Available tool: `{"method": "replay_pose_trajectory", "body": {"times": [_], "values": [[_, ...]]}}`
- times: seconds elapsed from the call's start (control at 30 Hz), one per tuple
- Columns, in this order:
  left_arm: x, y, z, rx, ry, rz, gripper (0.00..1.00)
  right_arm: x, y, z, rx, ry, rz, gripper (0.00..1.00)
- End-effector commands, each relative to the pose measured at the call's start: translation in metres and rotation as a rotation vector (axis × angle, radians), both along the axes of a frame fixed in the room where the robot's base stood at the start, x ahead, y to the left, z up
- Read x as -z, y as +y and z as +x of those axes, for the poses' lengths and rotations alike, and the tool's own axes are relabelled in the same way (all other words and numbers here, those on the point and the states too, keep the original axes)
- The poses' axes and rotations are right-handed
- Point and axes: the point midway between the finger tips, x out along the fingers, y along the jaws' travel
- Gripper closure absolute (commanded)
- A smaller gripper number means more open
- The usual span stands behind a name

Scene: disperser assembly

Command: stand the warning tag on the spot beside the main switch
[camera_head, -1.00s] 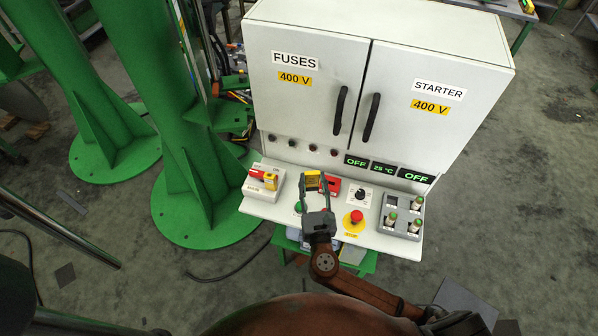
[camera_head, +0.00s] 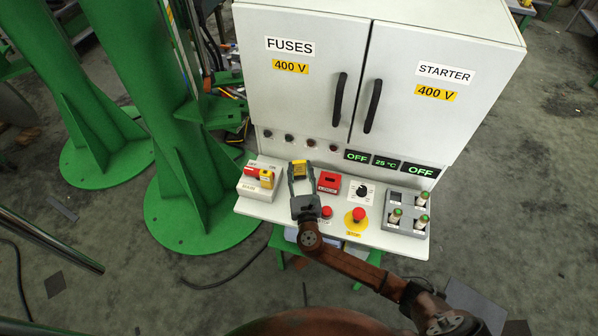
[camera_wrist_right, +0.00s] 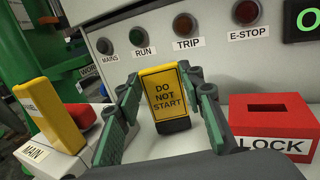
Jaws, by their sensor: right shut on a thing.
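The yellow warning tag (camera_wrist_right: 164,94), reading DO NOT START on a dark foot, is held upright between the fingers of my right gripper (camera_wrist_right: 166,100). In the head view the tag (camera_head: 300,168) shows at the tips of my right gripper (camera_head: 300,179), over the panel shelf. The main switch (camera_head: 266,178), with a yellow handle and a red part, is on a white box to the left of the gripper; it also shows at the left of the right wrist view (camera_wrist_right: 52,117). I cannot tell whether the tag's foot touches the shelf. My left gripper is not in view.
A red lock box (camera_wrist_right: 270,122) stands right of the tag. Further right are a knob (camera_head: 362,191), a red emergency button (camera_head: 358,214) and a grey rack (camera_head: 406,212) with several green-topped pieces. The white cabinet (camera_head: 330,120) rises behind the shelf.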

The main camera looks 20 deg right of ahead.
Motion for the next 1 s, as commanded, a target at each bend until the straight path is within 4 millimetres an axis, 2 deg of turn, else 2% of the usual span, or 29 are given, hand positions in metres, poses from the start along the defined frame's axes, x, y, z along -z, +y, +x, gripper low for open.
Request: {"method": "replay_pose_trajectory", "body": {"times": [0.03, 0.23, 0.27, 0.5, 0.83, 1.0], "values": [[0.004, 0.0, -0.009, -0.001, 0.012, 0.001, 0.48, 0.009, 0.0, 0.0, 0.001, 0.0, -0.002, 0.93], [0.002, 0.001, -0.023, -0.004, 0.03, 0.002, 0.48, 0.008, 0.0, -0.001, 0.0, 0.0, 0.001, 0.93], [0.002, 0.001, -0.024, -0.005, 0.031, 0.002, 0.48, 0.009, 0.0, -0.001, 0.0, 0.0, 0.001, 0.64], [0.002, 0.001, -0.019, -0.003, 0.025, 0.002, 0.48, 0.008, -0.001, -0.001, 0.0, -0.001, 0.0, 0.47], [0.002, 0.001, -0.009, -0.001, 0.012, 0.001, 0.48, 0.008, 0.0, -0.003, 0.0, -0.001, 0.0, 0.47], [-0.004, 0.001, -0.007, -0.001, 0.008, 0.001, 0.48, 0.008, 0.005, -0.024, -0.001, 0.001, 0.001, 0.47]]}}
